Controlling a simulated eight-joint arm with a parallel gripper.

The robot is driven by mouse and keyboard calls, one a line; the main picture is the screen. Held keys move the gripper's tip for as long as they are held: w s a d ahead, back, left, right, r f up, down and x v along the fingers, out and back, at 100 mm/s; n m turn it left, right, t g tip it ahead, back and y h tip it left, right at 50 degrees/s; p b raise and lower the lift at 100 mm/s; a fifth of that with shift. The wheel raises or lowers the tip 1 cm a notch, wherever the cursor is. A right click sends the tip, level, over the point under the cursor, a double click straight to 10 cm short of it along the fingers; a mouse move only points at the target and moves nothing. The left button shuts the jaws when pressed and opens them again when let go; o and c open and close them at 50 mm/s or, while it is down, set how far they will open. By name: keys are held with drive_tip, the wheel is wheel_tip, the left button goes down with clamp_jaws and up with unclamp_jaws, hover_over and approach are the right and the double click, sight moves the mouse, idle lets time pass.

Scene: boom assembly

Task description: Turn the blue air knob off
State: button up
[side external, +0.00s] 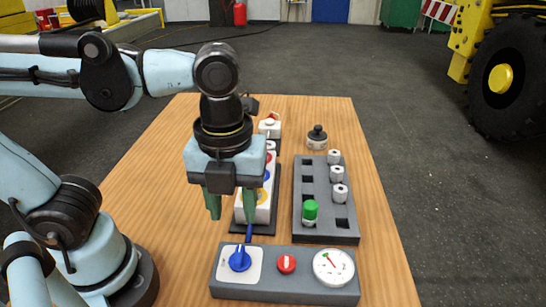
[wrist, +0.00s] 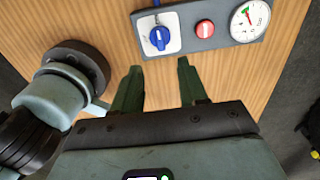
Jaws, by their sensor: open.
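The blue air knob (side external: 240,258) sits on a white square plate at the left end of a grey panel (side external: 320,290). It also shows in the wrist view (wrist: 159,38), at the top middle beyond my fingertips. My gripper (side external: 229,212) points down with its two green fingers apart and empty. In the side view it hangs above the table, behind the panel and apart from the knob. In the wrist view the fingertips (wrist: 160,66) lie on the near side of the knob, one to each side of it.
The panel also carries a red knob (side external: 286,264) and a round gauge (side external: 334,266). Behind it stand a grey tray (side external: 323,232) with a green-capped part and several white cylinders, and a white box with coloured buttons (side external: 258,200), partly hidden by my gripper. A black-topped knob (side external: 317,136) stands farther back.

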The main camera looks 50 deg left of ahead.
sight(239, 253)
drive_tip(key=shift+f, duration=5.3)
clamp_jaws()
